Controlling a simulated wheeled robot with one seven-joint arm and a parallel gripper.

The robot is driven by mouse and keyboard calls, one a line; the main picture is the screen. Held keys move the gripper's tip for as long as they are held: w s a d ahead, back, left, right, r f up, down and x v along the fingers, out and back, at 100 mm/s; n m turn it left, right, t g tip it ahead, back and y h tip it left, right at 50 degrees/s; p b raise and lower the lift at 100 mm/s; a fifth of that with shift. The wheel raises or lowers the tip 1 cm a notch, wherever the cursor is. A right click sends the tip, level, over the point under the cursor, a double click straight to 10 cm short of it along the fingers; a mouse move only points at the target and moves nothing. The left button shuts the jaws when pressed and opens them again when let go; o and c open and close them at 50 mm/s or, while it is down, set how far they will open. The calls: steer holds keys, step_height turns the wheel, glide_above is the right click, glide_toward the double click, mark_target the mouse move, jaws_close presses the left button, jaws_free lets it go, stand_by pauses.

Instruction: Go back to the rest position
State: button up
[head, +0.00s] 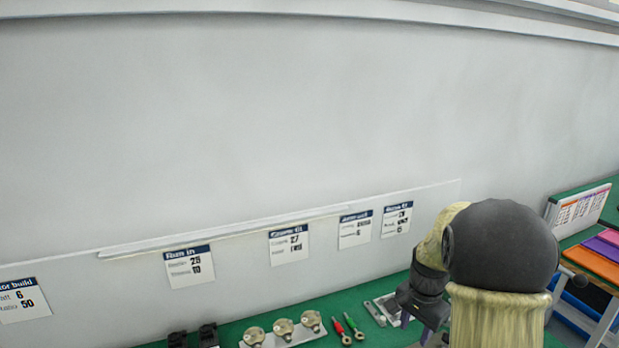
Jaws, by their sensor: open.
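My gripper (414,325) is at the lower right of the head view, in front of the green bench top (262,325). It points down, and it is partly hidden by my own arm, which rises large and dark in front of it. The jaws are open. No object shows between the fingers, though the fingertips are only partly visible. A small grey metal part (374,313) lies on the bench just left of the gripper.
Labelled cards (189,267) hang on the back panel. Coloured trays (590,262) stand far right. The space above the bench's left is clear.

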steer(key=s+a+r+n+t+p, duration=0.1)
steer(key=s+a+n, duration=0.4)
steer(key=s, duration=0.2)
steer(key=s+a+r+n+t+p, duration=0.1)
steer(key=s+a+r+n, duration=0.1)
steer(key=s+a+n, duration=0.3)
steer(key=s+n, duration=0.1)
steer(key=s, duration=0.2)
steer(key=shift+s+a+r, duration=0.2)
steer(key=shift+a+r, duration=0.05)
steer(key=shift+a, duration=0.05)
stand_by(0.4)
